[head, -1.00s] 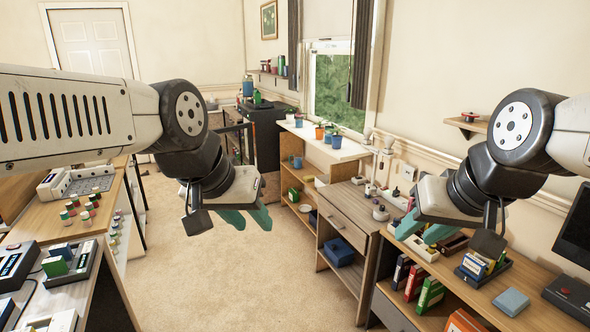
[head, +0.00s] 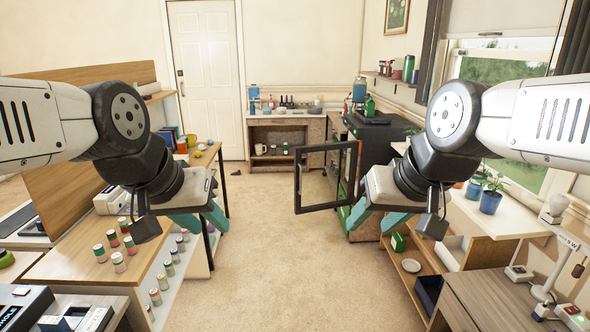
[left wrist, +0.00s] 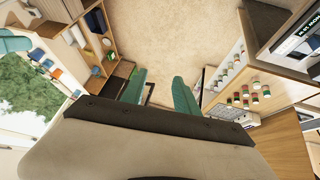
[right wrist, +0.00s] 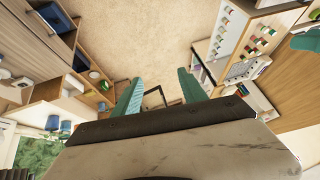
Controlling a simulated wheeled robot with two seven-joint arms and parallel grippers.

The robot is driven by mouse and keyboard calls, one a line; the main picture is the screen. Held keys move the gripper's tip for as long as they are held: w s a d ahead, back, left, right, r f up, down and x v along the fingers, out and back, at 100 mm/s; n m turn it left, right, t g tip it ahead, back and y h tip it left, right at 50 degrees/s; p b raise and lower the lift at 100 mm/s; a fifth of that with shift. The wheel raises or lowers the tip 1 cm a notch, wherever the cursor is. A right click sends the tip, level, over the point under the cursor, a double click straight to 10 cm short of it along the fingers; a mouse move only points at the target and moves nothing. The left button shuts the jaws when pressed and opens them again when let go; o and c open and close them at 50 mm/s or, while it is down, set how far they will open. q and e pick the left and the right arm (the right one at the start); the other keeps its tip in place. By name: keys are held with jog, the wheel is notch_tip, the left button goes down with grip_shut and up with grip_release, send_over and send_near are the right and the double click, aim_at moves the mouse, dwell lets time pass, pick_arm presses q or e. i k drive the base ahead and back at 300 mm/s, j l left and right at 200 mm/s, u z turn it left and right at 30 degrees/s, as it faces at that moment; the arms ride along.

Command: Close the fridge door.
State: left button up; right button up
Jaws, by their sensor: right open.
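The fridge (head: 378,150) is a dark cabinet along the right side of the room, toward the back. Its dark-framed, see-through door (head: 318,208) stands swung open, jutting left into the aisle. The door's frame also shows between the fingers in the right wrist view (right wrist: 153,92), farther off. My left gripper (head: 203,222) is open and empty over the aisle's left side. My right gripper (head: 376,217) is open and empty, right of the door's free edge in the picture. It hides part of the fridge's lower front.
The carpeted aisle (head: 262,270) is clear in the middle. A left-hand bench with several small jars (head: 118,262) flanks it. Low shelves (head: 410,275) and a desk (head: 490,290) line the right. A white door (head: 205,80) and a wooden cabinet (head: 285,122) stand at the back.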

aim_at(354, 145)
jog(key=i+j+z, duration=0.15)
jog(key=i, duration=0.2)
jog(key=i+j+z, duration=0.15)
jog(key=i, duration=0.25)
jog(key=i+j+z, duration=0.15)
jog(key=i, duration=0.2)
jog(key=i+l, duration=0.15)
jog(key=i, duration=0.45)
jog(key=i+l, duration=0.1)
jog(key=i, duration=0.5)
